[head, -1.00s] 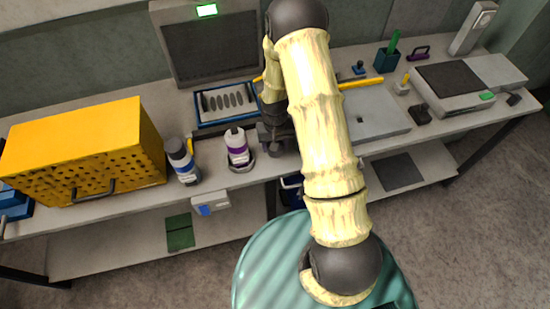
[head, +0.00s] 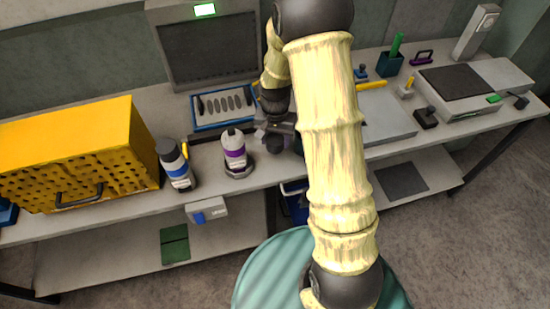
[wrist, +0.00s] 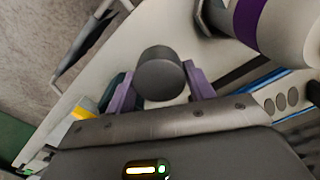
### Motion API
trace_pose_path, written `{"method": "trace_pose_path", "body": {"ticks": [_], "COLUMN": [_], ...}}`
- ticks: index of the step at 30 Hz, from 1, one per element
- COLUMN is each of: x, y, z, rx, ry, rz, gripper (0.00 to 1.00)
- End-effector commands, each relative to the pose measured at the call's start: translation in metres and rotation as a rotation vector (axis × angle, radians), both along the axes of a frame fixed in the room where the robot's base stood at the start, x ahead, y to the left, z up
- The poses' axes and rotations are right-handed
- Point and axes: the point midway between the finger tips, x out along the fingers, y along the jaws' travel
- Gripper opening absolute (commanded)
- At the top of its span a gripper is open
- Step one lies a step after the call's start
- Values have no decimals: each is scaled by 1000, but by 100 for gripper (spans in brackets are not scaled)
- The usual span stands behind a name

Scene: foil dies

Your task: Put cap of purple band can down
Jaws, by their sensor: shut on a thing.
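The purple band can (head: 235,148) stands upright on the bench in a grey holder, white with a purple band and no cap on its narrow top. It also shows at the upper right of the wrist view (wrist: 290,22). My gripper (head: 276,133) is just right of the can in the head view. Its purple fingers are shut on a dark grey round cap (wrist: 160,72). The cap is apart from the can. I cannot tell whether its underside touches the bench.
A blue-banded can (head: 176,166) and a yellow perforated box (head: 85,150) stand at the left. A blue-rimmed tray (head: 224,107) lies behind the purple band can. The bench's front edge is close. My arm hides part of the bench right of the gripper.

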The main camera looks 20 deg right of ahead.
Motion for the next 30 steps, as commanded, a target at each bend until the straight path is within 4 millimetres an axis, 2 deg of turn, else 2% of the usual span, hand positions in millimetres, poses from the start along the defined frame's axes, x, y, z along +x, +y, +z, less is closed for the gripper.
{"method": "trace_pose_path", "body": {"ticks": [6,19,27,30], "x": [-1,0,-1,-1], "y": [0,0,0,0], "z": [-36,-45,-77,-83], "rx": [0,0,0,0], "ry": [4,2,3,1], "rz": [-1,0,2,2], "gripper": [32,32,32,32]}}
